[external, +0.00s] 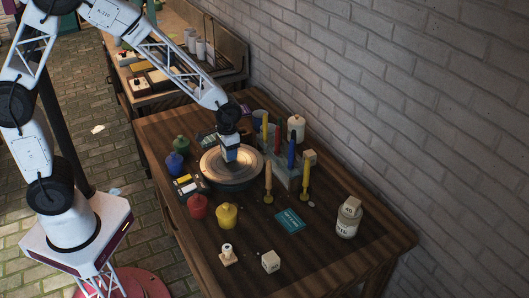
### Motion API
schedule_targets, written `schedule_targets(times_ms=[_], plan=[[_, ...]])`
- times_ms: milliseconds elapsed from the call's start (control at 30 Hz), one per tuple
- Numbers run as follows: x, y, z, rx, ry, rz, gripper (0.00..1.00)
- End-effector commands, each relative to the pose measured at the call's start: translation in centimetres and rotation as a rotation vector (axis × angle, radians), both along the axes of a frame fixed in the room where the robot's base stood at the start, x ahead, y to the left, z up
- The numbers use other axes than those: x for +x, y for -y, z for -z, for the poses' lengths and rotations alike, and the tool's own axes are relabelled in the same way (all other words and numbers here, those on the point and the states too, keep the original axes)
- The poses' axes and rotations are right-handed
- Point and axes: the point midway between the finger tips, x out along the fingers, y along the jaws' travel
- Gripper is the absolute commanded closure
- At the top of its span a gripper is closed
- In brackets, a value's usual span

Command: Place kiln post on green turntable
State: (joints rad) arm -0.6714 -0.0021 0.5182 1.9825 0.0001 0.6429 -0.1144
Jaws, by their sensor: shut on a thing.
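My gripper (229,156) points down just above the round turntable (211,170) in the external view. The turntable has a pale beige-grey top and a dark rim; no clear green shows on it. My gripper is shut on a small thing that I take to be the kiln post. The fingers and the low resolution hide most of it, and I cannot tell whether it touches the turntable's top.
Red (197,206), yellow (227,216), blue (175,163) and green (181,144) jars stand left and in front of the turntable. Tall coloured sticks (291,150) stand close on its right. A white bottle (347,221) stands far right.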

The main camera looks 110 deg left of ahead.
Motion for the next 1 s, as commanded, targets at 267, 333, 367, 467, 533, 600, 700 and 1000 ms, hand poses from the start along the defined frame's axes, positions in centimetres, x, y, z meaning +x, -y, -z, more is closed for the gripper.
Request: schedule_targets(times_ms=[267,333,367,467,533,600,700,1000], plan=[[0.0,0.0,0.3,0.0,0.0,0.0,0.36],[0.0,0.0,0.3,0.0,0.0,0.0,0.32],[0.0,0.0,0.3,0.0,0.0,0.0,0.32],[0.0,0.0,0.3,0.0,0.0,0.0,0.32],[0.0,0.0,0.3,0.0,0.0,0.0,0.32],[0.0,0.0,0.2,0.0,0.0,0.0,0.32],[0.0,0.0,-0.1,0.001,0.001,0.0,0.32],[0.0,0.0,-2.8,0.002,0.002,0.0,0.32]])
